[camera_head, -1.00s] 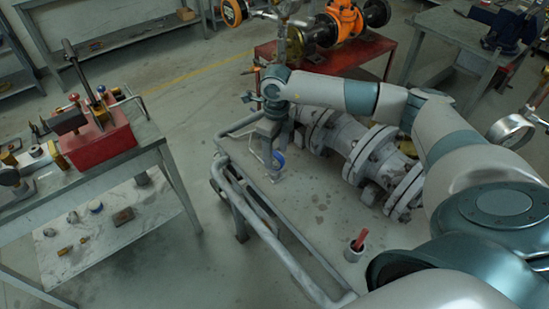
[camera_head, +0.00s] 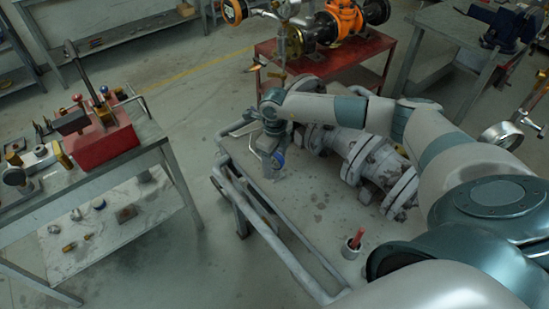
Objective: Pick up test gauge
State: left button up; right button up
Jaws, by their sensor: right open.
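A small round part with a blue rim (camera_head: 279,158) is on the pipe-framed trolley (camera_head: 305,205), close beside my right gripper; it may be the test gauge, but it is too small and partly covered to be sure. My right gripper (camera_head: 268,164) points down over the trolley's far left part. It is open; its fingers are small and partly hidden, and I cannot tell whether they touch the blue-rimmed part. A silver round gauge (camera_head: 502,135) shows at the right edge. Another gauge (camera_head: 287,8) is at the top, near the orange valve. My left gripper is out of view.
A grey flanged valve body (camera_head: 365,160) lies on the trolley under my right arm. A cup with a red item (camera_head: 353,244) is at the front. A bench (camera_head: 120,178) with a red box (camera_head: 100,142) stands left. A red table (camera_head: 330,65) carries the orange valve (camera_head: 344,15).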

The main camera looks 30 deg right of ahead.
jog(key=shift+f, duration=0.25)
grip_shut()
dwell(0.3)
jog(key=shift+r, duration=0.1)
jog(key=shift+r+b, duration=0.35)
jog(key=shift+r, duration=0.25)
notch_tip(320, 180, up, 8)
jog(key=b, duration=0.3)
jog(key=shift+r, duration=0.35)
